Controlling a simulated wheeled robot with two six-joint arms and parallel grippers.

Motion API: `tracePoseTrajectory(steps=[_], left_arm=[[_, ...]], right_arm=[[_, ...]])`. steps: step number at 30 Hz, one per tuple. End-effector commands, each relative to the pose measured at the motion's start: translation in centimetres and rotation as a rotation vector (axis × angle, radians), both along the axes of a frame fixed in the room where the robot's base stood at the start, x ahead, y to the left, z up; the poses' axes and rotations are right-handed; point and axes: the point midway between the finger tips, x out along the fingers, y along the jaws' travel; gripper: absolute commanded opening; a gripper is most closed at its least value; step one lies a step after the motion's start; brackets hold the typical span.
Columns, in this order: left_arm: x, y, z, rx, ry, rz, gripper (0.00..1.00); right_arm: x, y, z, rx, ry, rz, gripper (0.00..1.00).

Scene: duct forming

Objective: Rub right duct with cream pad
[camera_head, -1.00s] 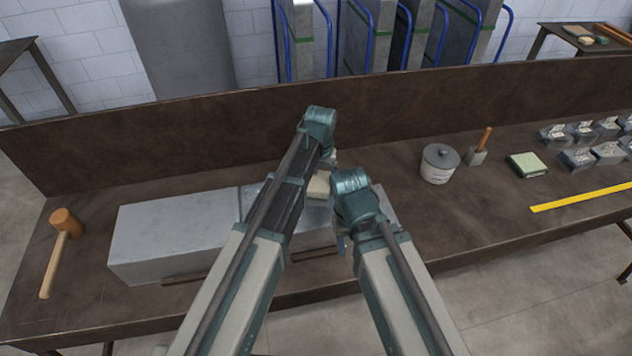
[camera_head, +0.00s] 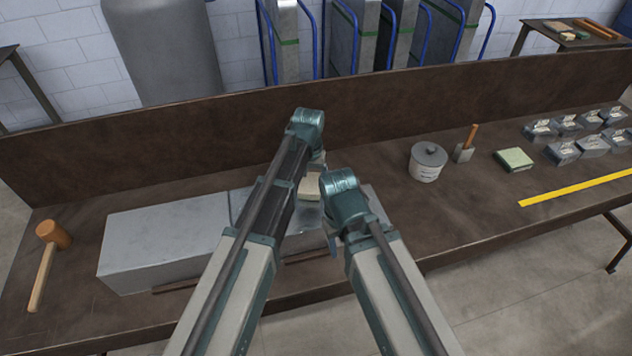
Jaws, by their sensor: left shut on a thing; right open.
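The cream pad (camera_head: 310,186) lies at the top of the right duct (camera_head: 362,201), between my two arms. My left gripper (camera_head: 318,160) is shut on the pad, its fingers mostly hidden by its own wrist. I cannot tell whether the pad presses on the duct. My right gripper (camera_head: 333,226) is open and sits low over the duct's front part, mostly hidden by its wrist. The left duct (camera_head: 165,240) is a grey box section lying on the bench, end to end with the right duct. My arms hide much of the right duct.
A wooden mallet (camera_head: 48,260) lies at the bench's left end. A lidded tin (camera_head: 428,163), a wooden-handled tool (camera_head: 465,148), a green pad (camera_head: 514,160), a yellow rule (camera_head: 575,188) and several metal blocks (camera_head: 592,146) occupy the right. The bench backboard (camera_head: 400,105) rises behind.

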Motion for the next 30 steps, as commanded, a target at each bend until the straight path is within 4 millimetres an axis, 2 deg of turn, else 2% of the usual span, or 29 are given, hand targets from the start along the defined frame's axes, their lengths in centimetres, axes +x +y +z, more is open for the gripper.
tracePoseTrajectory(steps=[4, 14, 24, 30], left_arm=[[-0.4, 1.1, 0.0, 0.001, 0.000, 0.001, 0.36], [-0.5, 1.7, 0.0, 0.001, 0.001, 0.001, 0.36], [-1.3, 4.4, -0.3, 0.003, 0.001, 0.003, 0.36], [-1.4, 4.8, -0.4, 0.005, 0.002, 0.002, 0.36]], right_arm=[[0.0, 0.0, 0.0, 0.000, 0.000, 0.000, 0.50], [0.0, 0.0, 0.0, 0.000, 0.000, 0.000, 0.50], [0.0, 0.0, -0.3, 0.000, 0.000, 0.000, 0.50], [0.0, 0.0, -0.4, 0.000, 0.000, 0.000, 0.50]])
